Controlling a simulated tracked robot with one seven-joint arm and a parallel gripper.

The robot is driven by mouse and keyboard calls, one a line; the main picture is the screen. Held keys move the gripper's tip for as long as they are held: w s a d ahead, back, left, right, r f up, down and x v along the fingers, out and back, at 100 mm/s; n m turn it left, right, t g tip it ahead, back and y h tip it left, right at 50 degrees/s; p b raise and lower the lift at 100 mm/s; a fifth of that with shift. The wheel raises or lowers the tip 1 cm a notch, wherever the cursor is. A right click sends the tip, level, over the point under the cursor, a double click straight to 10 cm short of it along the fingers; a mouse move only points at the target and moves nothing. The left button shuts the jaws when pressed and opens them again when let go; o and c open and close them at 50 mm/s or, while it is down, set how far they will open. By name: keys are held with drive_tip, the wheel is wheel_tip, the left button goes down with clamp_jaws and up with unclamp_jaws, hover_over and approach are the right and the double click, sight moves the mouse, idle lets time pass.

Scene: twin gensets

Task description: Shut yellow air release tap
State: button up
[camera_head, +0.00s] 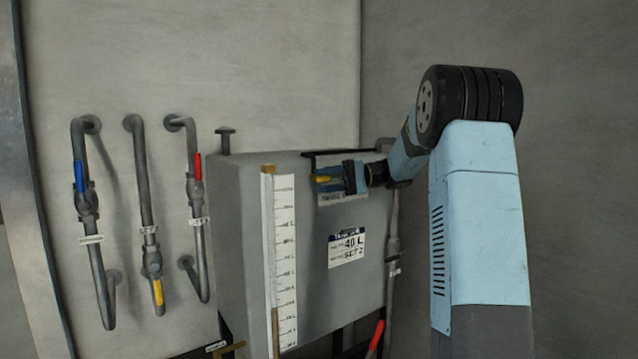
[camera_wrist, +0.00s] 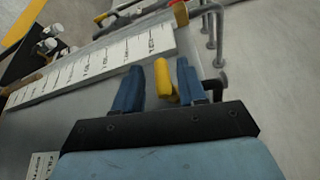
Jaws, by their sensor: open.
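A short yellow tap handle (camera_head: 322,179) is at the upper front of the grey tank, above a small label too small to read. In the wrist view the yellow handle (camera_wrist: 164,82) lies between the two blue fingers. My gripper (camera_head: 328,178) is open around it, with one finger on each side; it also shows in the wrist view (camera_wrist: 158,66). A gap shows at the left finger; the right finger is closer, and I cannot tell whether it touches. The tap's body is hidden behind my gripper.
The grey tank (camera_head: 235,230) carries a white scale strip (camera_head: 285,260) and a "40 L" plate (camera_head: 346,250). Wall pipes at left have a blue lever (camera_head: 79,176), a red lever (camera_head: 198,166) and another yellow lever (camera_head: 158,291). A red handle (camera_head: 376,336) is low beside the tank.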

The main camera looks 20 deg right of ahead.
drive_tip(key=s+d, duration=0.1)
drive_tip(key=d, duration=1.2)
drive_tip(key=shift+d+r, duration=0.35)
drive_tip(key=shift+d, duration=0.05)
drive_tip(key=s+a+f+h, duration=0.3)
drive_tip(key=s+a+h, duration=0.5)
drive_tip(key=s+a, duration=0.8)
drive_tip(key=s+f+n+t+h, duration=0.1)
drive_tip(key=s+f+h, duration=0.3)
drive_tip(key=s, duration=0.5)
drive_tip(key=s+f+n+t+h, duration=0.2)
drive_tip(key=s+f+t+h, duration=0.1)
drive_tip(key=s, duration=0.7)
drive_tip(key=shift+s+a+f+h, duration=0.35)
drive_tip(key=shift+f+h, duration=0.45)
drive_tip(key=shift+h, duration=0.3)
